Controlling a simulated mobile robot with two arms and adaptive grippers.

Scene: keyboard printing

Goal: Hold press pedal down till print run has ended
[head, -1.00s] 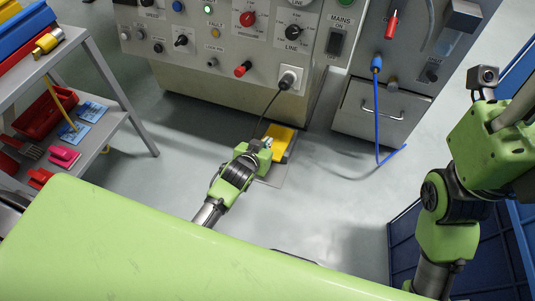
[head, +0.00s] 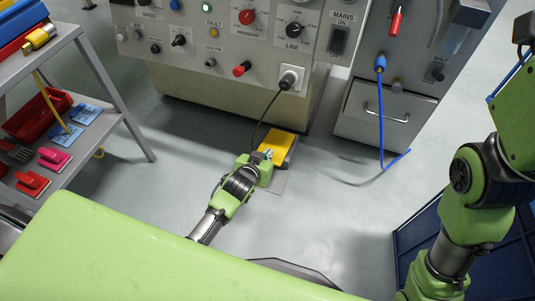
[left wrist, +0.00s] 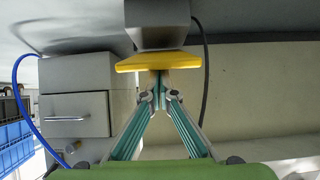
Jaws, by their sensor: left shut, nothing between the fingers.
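The press pedal has a yellow top plate (head: 277,147) and a grey body, and stands on the floor before the machine. My left gripper (head: 267,156) is low at the pedal's near left edge, shut and empty. In the left wrist view, which shows the floor at the top, the shut fingertips (left wrist: 160,76) meet in front of the yellow plate (left wrist: 158,62). I cannot tell whether they touch it or how far the pedal is pressed. My right arm shows at the right, but its gripper is out of view.
The machine's control panel (head: 222,52) stands behind the pedal, with green and blue lamps and a yellow fault lamp. A black cable (head: 264,116) hangs down close to the pedal. A shelf cart (head: 130,125) is at left, a blue bin (head: 415,243) at right.

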